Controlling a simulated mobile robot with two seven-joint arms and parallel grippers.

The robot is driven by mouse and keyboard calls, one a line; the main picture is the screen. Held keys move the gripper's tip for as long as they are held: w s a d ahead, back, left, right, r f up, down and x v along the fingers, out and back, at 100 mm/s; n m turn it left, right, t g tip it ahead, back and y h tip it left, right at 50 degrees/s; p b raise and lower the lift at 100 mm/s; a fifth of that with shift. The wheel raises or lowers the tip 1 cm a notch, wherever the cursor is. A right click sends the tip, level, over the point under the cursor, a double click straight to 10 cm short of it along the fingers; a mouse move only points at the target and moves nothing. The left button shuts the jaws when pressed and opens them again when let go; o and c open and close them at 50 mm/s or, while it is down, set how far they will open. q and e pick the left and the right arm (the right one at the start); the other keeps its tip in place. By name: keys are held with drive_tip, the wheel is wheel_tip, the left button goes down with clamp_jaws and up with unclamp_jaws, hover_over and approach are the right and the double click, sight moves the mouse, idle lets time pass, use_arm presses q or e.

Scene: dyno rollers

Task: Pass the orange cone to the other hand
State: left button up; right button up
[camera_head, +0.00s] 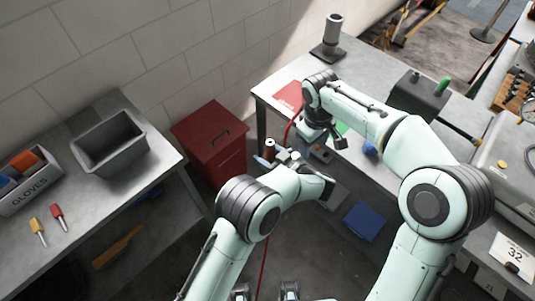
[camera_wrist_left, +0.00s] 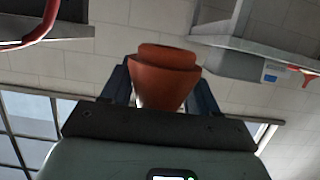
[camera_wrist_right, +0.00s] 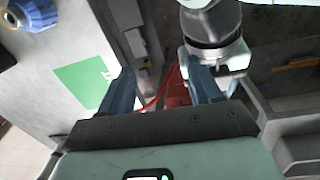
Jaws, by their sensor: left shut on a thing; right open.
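The orange cone (camera_wrist_left: 163,78) shows in the left wrist view between the two blue fingers of my left gripper (camera_wrist_left: 163,85), which is shut on it. Its wide lipped end faces away from the palm. In the head view I cannot clearly make out the cone near the crossed arms. My right gripper (camera_wrist_right: 160,85) shows in the right wrist view with its blue fingers spread and nothing between them. The cone is not in that view. A dark-ringed joint of my left arm shows just beyond the right gripper's right finger.
A red cabinet (camera_head: 211,140) stands between the left bench (camera_head: 168,158) and the right bench (camera_head: 262,89). A grey bin (camera_head: 108,145) and gloves box (camera_head: 30,180) sit on the left bench. A green mat (camera_wrist_right: 88,80) lies near my right gripper. A red cable (camera_wrist_right: 160,92) hangs there.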

drive_tip(key=s+d+f+m+g+h, duration=0.1)
drive_tip(key=s+d+f+g, duration=0.2)
drive_tip(key=s+d+f, duration=0.45)
drive_tip(key=s+d+f+m+g, duration=0.1)
drive_tip(key=s+d+f+g, duration=0.35)
drive_tip(key=s+f, duration=0.55)
drive_tip(key=s+a+f+m+t+y, duration=0.2)
drive_tip(key=s+a+f+m+t, duration=0.1)
drive_tip(key=s+a+f, duration=0.3)
drive_tip(key=s+a+f+m+t+y, duration=0.3)
drive_tip(key=s+a+f+m, duration=0.2)
drive_tip(key=a+f, duration=0.5)
drive_tip(key=shift+s+a+f+m+y, duration=0.15)
drive_tip(key=shift+s+f+m+y, duration=0.3)
drive_tip(key=shift+f, duration=1.5)
